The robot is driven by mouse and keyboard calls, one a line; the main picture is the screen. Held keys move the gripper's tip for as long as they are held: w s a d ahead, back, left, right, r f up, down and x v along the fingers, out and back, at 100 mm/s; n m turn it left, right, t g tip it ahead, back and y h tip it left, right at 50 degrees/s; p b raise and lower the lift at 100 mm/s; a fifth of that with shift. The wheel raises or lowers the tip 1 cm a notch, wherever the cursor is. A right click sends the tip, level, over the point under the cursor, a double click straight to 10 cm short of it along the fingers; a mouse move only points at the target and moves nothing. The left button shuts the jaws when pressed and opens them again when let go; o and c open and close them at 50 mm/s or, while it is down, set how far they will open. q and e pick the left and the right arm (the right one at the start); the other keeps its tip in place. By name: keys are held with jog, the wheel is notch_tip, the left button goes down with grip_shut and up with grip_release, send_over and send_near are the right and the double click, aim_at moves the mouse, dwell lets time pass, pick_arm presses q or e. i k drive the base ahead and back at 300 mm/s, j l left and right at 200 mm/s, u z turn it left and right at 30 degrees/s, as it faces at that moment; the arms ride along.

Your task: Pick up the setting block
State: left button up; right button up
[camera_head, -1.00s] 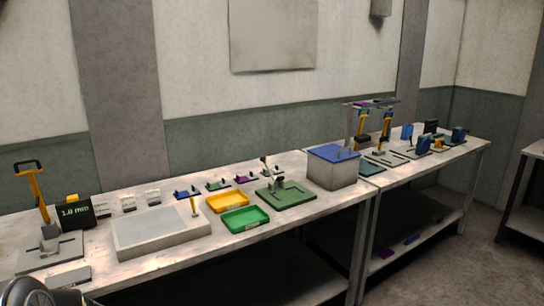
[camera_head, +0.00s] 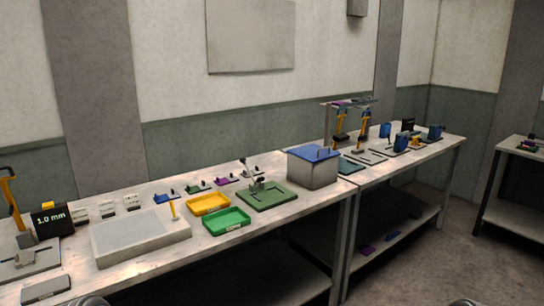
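I cannot tell for sure which piece is the setting block. Several small pale labelled blocks (camera_head: 107,209) stand in a row at the back left of the long bench, beside a dark display (camera_head: 51,219) reading 1.0 mm. A flat grey block (camera_head: 46,286) lies at the bench's front left, by a grey base with a yellow-handled press (camera_head: 12,205). Neither gripper shows. Only rounded dark parts of my own arms show at the bottom edge, at left and right, well apart from the pieces.
A pale slab (camera_head: 140,238), a yellow tray (camera_head: 208,204), a green tray (camera_head: 227,221), a green base (camera_head: 266,197) and a blue-lidded grey box (camera_head: 313,170) occupy the bench (camera_head: 210,258). A second bench with presses adjoins at right. Floor (camera_head: 420,265) is clear at right.

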aim_at(28, 260)
jog(key=u, duration=1.6)
jog(key=i+j+z, duration=0.15)
jog(key=i+z, duration=0.2)
jog(key=i+j+z, duration=0.5)
jog(key=z, duration=0.15)
jog(key=j, duration=0.05)
